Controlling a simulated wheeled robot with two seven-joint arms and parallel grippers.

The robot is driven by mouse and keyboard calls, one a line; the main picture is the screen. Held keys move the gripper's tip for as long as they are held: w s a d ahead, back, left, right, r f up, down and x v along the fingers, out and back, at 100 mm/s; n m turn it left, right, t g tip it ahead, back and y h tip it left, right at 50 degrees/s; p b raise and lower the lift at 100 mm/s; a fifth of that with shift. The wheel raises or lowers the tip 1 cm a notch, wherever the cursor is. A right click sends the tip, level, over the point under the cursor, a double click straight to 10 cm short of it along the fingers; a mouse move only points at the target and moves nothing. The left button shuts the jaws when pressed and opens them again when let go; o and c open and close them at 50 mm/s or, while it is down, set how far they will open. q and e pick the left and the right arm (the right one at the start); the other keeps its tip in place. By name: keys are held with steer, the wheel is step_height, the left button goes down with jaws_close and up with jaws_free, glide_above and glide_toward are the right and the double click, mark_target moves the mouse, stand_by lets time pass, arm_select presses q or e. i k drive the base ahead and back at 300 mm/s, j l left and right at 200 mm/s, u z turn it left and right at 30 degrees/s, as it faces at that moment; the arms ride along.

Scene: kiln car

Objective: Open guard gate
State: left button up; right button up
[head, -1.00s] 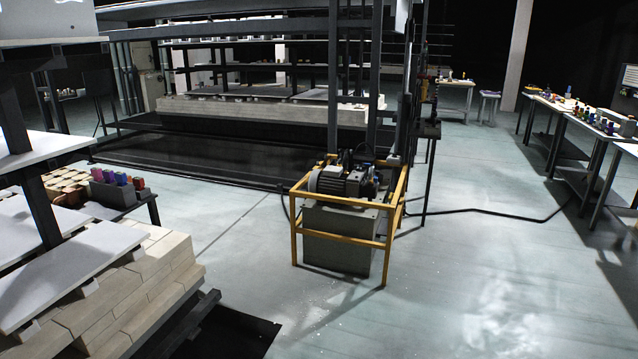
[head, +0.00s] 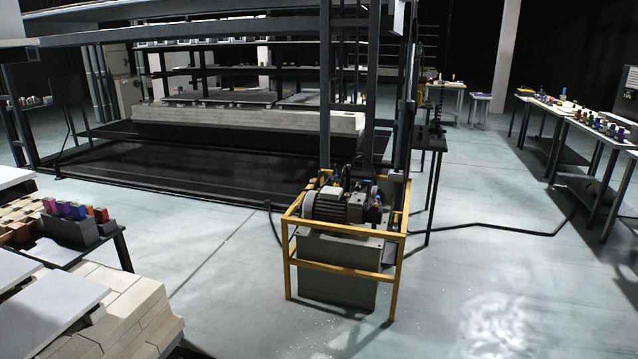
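A yellow guard frame (head: 342,267) stands on the floor around a motor unit (head: 345,205) on a grey box (head: 337,285), near the middle of the head view. Its rails run around the box at top and mid height. I cannot tell which part of it, if any, is the gate, or whether a gate is open or shut. Neither of my grippers is in view.
A kiln car with pale blocks (head: 85,315) stands at the lower left, beside a small table with coloured items (head: 72,228). Dark kiln framing (head: 230,25) rises behind. Work tables (head: 575,120) line the right. The floor (head: 490,270) right of the yellow frame is clear, apart from a dark cable (head: 500,228).

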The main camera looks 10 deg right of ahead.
mark_target(405, 221)
steer(key=i+l+z, duration=0.1)
steer(key=i+z, duration=0.3)
steer(key=i, duration=0.3)
steer(key=i+j+z, duration=0.15)
steer(key=i+z, duration=0.25)
steer(key=i, duration=0.3)
steer(key=i+l+z, duration=0.2)
steer(key=i, duration=0.5)
steer(key=i+l+z, duration=0.2)
steer(key=i, duration=0.55)
steer(key=i+l, duration=0.45)
